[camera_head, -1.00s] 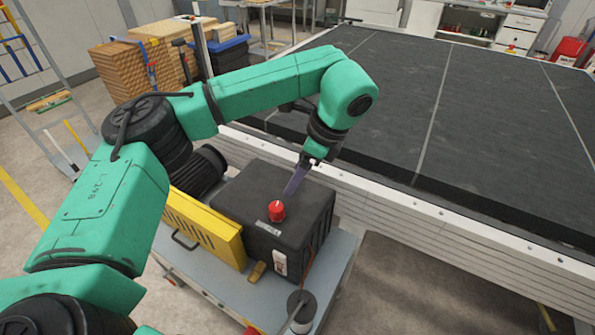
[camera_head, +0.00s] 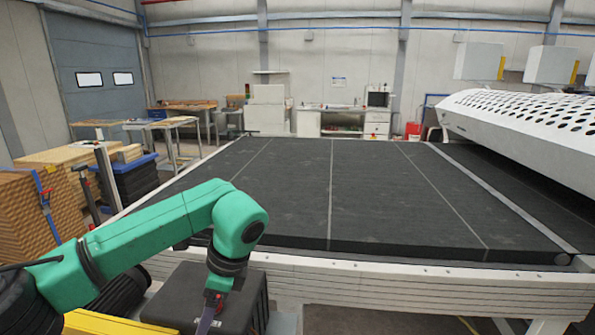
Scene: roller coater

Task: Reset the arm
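My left arm comes in from the left in the head view. Its green links reach across the lower left and its wrist bends down over a black box (camera_head: 187,292). My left gripper (camera_head: 207,322) is at the bottom edge of the view, in front of the box, and is cut off by the frame. Its fingers are too small and cropped to tell whether they are open or shut. My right arm and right gripper are not in view.
A large flat machine bed (camera_head: 325,190) with a dark top fills the middle. A white perforated machine housing (camera_head: 540,125) stands at the right. Stacked brown boards (camera_head: 35,215) and a blue-topped dark crate (camera_head: 130,180) stand at the left. A yellow casing (camera_head: 105,323) shows at bottom left.

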